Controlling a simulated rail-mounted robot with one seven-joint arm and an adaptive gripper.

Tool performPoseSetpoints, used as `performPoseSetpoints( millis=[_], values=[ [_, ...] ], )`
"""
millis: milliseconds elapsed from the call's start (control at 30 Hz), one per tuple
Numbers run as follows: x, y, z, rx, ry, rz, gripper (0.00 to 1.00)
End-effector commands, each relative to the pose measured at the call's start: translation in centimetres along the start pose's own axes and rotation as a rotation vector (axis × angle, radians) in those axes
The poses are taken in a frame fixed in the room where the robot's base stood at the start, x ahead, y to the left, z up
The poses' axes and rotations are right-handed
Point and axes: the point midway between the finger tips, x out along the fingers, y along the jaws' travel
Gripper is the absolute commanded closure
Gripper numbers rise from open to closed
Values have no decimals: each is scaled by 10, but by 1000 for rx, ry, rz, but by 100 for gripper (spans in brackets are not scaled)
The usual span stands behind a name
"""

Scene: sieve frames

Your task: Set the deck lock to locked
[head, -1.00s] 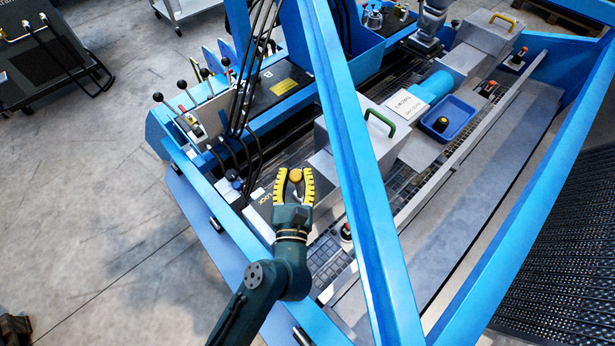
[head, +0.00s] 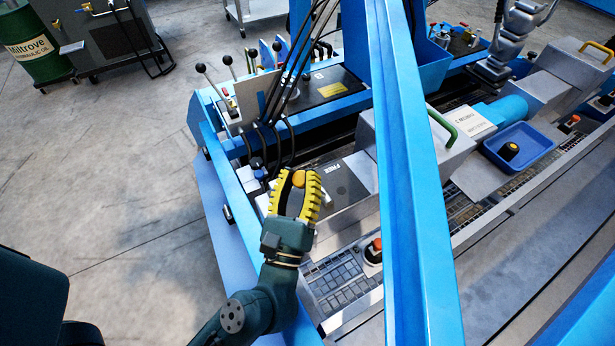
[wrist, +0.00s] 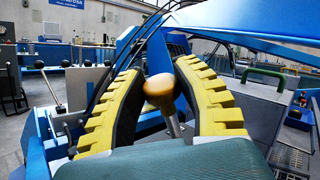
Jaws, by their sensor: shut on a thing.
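The deck lock is a lever with an orange-brown knob (head: 298,179) on a short metal stem. It stands over a dark plate (head: 345,182) on the blue machine. The word FREE shows on the plate to the right of the knob; the rest of the plate near my gripper is hidden. My gripper (head: 297,186), with yellow ribbed fingers, is shut on the knob. In the wrist view the knob (wrist: 160,89) sits between the two fingers, on its tilted stem.
A blue diagonal beam (head: 410,170) rises just right of my gripper. Black hoses (head: 290,75) and several ball-topped levers (head: 228,60) stand behind it. A grey cover with a green handle (head: 443,125) and a blue tray (head: 520,148) lie to the right.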

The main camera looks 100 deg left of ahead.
Motion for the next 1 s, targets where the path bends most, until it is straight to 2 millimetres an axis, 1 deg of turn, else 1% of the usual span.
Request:
performPoseSetpoints(
  millis=[233, 267, 300, 400, 667, 767, 867, 1000],
  values=[
    [0, 0, 0, -1, 1, 1, 100],
    [0, 0, 0, -1, 1, 1, 64],
    [0, 0, 0, -1, 1, 1, 57],
    [0, 0, 0, 0, 1, 1, 38],
    [0, 0, 0, 0, 1, 0, 38],
    [-4, -1, -2, 0, 5, -1, 38],
    [-16, -2, -3, 1, 10, -4, 38],
    [-39, -3, -2, 1, 10, -7, 38]
  ],
)
